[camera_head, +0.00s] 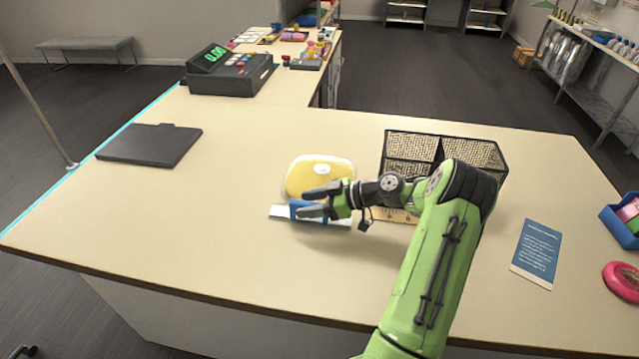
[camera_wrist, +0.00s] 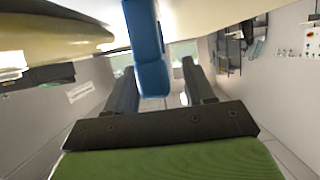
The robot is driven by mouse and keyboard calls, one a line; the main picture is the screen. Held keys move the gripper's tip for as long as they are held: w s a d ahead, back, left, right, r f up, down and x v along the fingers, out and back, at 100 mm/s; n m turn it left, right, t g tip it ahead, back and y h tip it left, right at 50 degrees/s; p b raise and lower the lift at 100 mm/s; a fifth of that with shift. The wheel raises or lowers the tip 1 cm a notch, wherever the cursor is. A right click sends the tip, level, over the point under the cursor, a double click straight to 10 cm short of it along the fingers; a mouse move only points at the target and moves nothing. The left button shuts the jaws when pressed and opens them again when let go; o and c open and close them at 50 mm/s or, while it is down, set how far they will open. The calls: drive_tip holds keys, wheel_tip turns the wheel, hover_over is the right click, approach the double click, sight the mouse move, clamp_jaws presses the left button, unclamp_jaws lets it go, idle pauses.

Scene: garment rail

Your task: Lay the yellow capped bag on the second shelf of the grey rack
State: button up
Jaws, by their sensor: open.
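The yellow bag (camera_head: 318,178) with a small white cap lies on the counter, just beyond my gripper. A yellow shape (camera_wrist: 45,40), seemingly the bag, fills the upper left of the wrist view. My gripper (camera_head: 308,203) is open, low over the counter on the near side of the bag. A blue piece (camera_wrist: 148,60) shows between its fingers in the wrist view. It seems to belong to a white strip with a blue band (camera_head: 338,221) beside the bag. I cannot tell whether the fingers touch it. Grey shelves (camera_head: 405,18) stand far back; which is the grey rack is unclear.
A black mesh organizer (camera_head: 440,140) stands right of the bag, behind my arm. A dark flat pad (camera_head: 150,144) lies left, a cash register (camera_head: 230,72) at the back. A blue card (camera_head: 537,252) and pink disc (camera_head: 622,280) lie right. The counter's front left is clear.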

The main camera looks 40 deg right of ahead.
drive_tip(key=shift+w+a+f, duration=0.15)
drive_tip(key=shift+w+a, duration=0.05)
clamp_jaws()
idle(1.3)
